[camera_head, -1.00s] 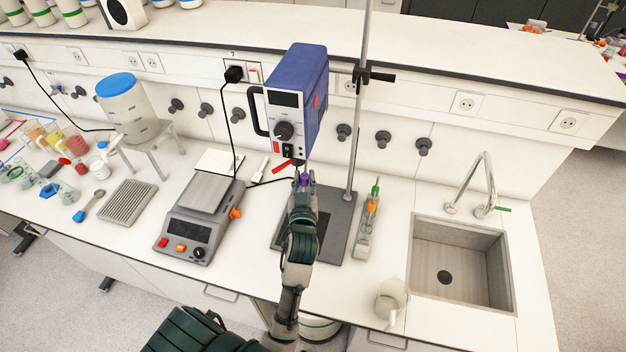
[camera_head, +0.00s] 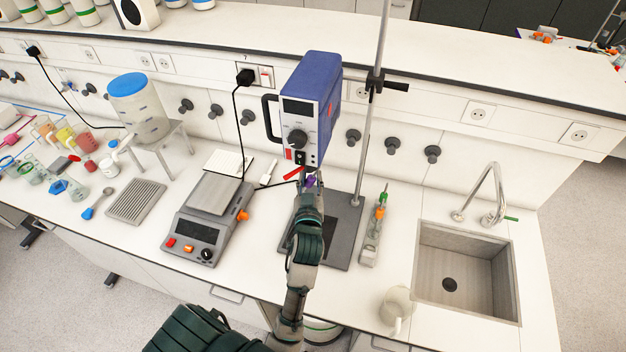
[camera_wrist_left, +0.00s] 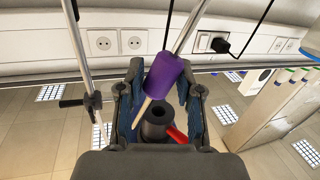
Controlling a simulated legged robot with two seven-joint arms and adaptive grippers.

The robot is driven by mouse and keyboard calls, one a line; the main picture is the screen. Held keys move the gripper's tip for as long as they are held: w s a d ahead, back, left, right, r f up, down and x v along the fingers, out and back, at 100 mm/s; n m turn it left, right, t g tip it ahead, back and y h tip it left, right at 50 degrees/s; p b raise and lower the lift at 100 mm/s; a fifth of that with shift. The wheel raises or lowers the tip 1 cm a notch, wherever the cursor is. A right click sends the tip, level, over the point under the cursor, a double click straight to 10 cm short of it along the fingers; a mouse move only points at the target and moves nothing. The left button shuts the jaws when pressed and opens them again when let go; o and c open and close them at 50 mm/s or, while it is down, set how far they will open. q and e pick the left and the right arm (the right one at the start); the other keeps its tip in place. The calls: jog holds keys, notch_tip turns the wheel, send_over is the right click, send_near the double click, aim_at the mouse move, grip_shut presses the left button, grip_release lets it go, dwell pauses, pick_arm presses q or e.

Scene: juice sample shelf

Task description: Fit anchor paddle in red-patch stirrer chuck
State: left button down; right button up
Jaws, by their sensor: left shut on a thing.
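The blue overhead stirrer (camera_head: 312,95) hangs on a metal stand rod, with a red patch (camera_head: 330,108) on its side. Its dark chuck (camera_wrist_left: 153,126) shows in the left wrist view, with a red lever (camera_wrist_left: 177,135) beside it. My left gripper (camera_head: 310,188) is just below the stirrer and is shut on the paddle's purple sleeve (camera_wrist_left: 166,76). It also shows in the left wrist view (camera_wrist_left: 155,90). The sleeve is tilted, and its pale shaft end (camera_wrist_left: 141,112) appears beside the chuck mouth; I cannot tell whether they touch. The anchor end is not clearly visible. My right gripper is not in view.
The stand's dark base plate (camera_head: 343,235) lies under my arm. A balance (camera_head: 205,222) stands to the left, a narrow holder with coloured tools (camera_head: 373,235) to the right. The sink (camera_head: 465,270) and a jug (camera_head: 396,305) are farther right.

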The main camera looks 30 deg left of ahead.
aim_at(308, 186)
pick_arm(q)
jog(key=shift+s+r, duration=0.15)
jog(key=shift+r, duration=0.55)
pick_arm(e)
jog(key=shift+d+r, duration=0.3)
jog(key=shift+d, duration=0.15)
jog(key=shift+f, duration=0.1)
pick_arm(q)
jog(key=shift+s+a+f+b, duration=0.1)
jog(key=shift+f+b, duration=0.25)
jog(key=shift+f, duration=0.5)
jog(key=shift+a+f+b, duration=0.2)
jog(key=shift+f+b, duration=0.45)
jog(key=shift+f, duration=0.5)
jog(key=shift+a+f, duration=0.15)
jog(key=shift+f, duration=0.05)
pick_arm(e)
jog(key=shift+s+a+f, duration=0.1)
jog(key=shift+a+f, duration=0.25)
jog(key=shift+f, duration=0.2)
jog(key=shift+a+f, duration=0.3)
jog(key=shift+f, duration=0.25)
